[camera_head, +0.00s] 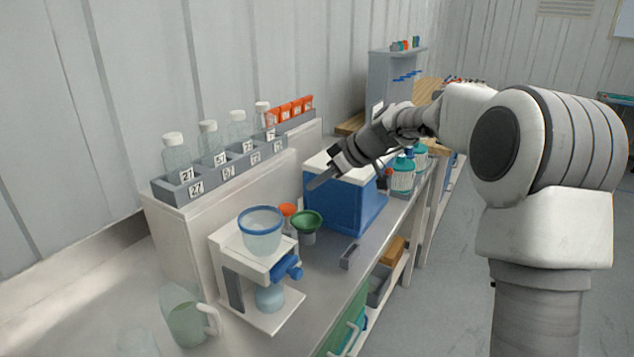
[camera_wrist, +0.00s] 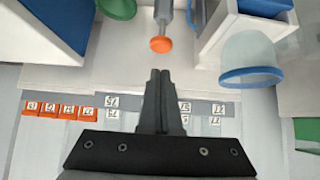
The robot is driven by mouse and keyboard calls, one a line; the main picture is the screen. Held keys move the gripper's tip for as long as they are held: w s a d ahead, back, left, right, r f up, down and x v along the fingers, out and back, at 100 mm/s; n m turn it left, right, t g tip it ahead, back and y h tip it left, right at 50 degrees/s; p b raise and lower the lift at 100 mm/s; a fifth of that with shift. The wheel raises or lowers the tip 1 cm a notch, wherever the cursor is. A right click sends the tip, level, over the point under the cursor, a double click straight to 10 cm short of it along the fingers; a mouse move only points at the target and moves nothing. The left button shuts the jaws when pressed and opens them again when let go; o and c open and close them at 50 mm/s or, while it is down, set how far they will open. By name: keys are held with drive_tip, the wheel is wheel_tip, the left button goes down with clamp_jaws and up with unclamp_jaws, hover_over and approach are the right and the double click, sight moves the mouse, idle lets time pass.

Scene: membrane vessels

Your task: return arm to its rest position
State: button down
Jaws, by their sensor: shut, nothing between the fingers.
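My gripper (camera_head: 322,180) is at the end of my outstretched arm, above the bench and in front of the blue cooler box (camera_head: 345,203). In the wrist view my gripper (camera_wrist: 160,73) is shut, with its two fingers together and nothing between them. Below and left of it in the head view stands a clear vessel with a blue rim (camera_head: 261,232) on a white stand (camera_head: 245,264). The same vessel shows at the right in the wrist view (camera_wrist: 250,62). A green funnel (camera_head: 306,222) and an orange cap (camera_head: 288,210) are beside the stand.
Numbered bottles (camera_head: 209,143) stand in a grey rack (camera_head: 178,190) on the back ledge, with an orange rack (camera_head: 290,110) farther along. A clear jug (camera_head: 187,318) is at the near left. Teal-capped bottles (camera_head: 402,173) stand beyond the cooler. Floor (camera_head: 450,270) is clear right of the bench.

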drive_tip(key=shift+r, duration=0.1)
drive_tip(key=s+d+m+h, duration=0.2)
drive_tip(key=s+d+m, duration=0.1)
drive_tip(key=s, duration=0.9)
drive_tip(key=s+d+r+m+h, duration=0.1)
drive_tip(key=s+d+m+h, duration=0.2)
drive_tip(key=s, duration=1)
drive_tip(key=s+d+m+h+p, duration=0.1)
drive_tip(key=s+d+m, duration=0.4)
drive_tip(key=s, duration=0.8)
drive_tip(key=shift+s+d+r+t+h, duration=0.2)
drive_tip(key=shift+t+h, duration=0.1)
drive_tip(key=shift+h, duration=0.4)
